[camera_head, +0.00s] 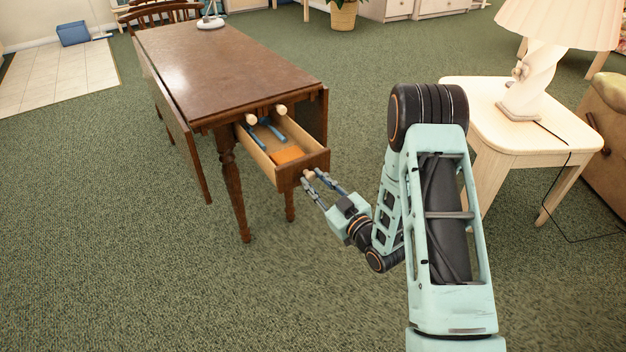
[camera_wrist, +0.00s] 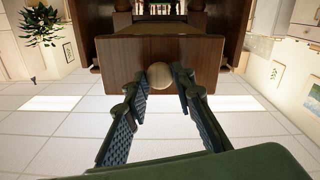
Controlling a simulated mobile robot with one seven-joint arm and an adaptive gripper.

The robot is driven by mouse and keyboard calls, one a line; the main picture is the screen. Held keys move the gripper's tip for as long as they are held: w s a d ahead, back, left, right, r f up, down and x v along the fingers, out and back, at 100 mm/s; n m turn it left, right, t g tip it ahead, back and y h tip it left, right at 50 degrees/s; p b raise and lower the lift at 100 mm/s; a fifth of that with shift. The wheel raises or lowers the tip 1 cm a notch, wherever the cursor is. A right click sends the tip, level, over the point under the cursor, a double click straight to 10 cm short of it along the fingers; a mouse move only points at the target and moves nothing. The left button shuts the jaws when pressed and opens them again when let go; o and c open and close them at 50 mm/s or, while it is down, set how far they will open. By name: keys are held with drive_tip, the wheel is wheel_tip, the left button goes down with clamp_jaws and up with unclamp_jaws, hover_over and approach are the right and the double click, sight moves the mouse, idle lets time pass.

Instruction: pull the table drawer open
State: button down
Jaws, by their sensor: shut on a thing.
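The brown wooden table (camera_head: 215,62) stands at the left centre of the head view. Its drawer (camera_head: 302,172) sticks well out of the near end, with an orange item (camera_head: 287,155) and a blue item (camera_head: 268,128) inside. A round light wooden knob (camera_wrist: 159,75) is at the middle of the drawer front, which also shows in the wrist view (camera_wrist: 120,62). My gripper (camera_head: 312,178) is at the drawer front, shut on the knob, with one finger on each side. In the head view the fingers partly cover the knob.
A cream side table (camera_head: 465,92) with a lamp (camera_head: 545,50) stands at the right, near my arm. A brown armchair (camera_head: 607,125) is at the right edge. Green carpet (camera_head: 150,270) in front of and left of the table is clear.

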idle(0.3)
drive_tip(key=c, duration=1.6)
unclamp_jaws()
drive_tip(key=v, duration=1.2)
